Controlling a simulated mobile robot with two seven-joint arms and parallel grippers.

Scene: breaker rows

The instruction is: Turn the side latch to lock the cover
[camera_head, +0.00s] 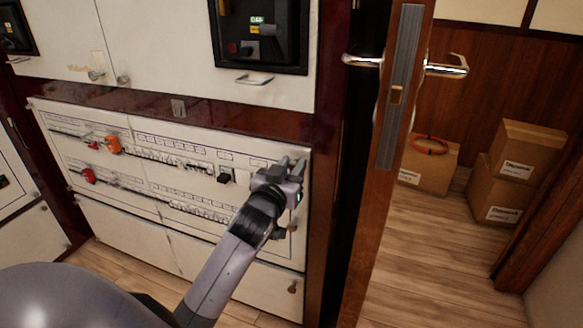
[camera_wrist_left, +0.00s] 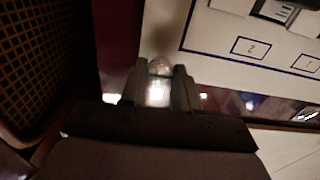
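The cover is a pale panel (camera_head: 128,185) with rows of breakers and printed labels, closed flat in the cabinet front. My left gripper (camera_head: 291,166) is at the panel's upper right edge. In the left wrist view a small shiny metal latch (camera_wrist_left: 158,92) sits between my two fingers, filling the narrow gap. The fingers look closed on its sides; glare blurs the exact contact. In the head view the gripper hides this latch. My right gripper is not in view.
Red and orange breaker handles (camera_head: 113,145) stick out at the panel's left. A wooden door (camera_head: 412,90) with metal handles stands open right of the cabinet. Cardboard boxes (camera_head: 525,150) are stacked beyond it. Lower cabinet doors (camera_head: 215,272) are shut.

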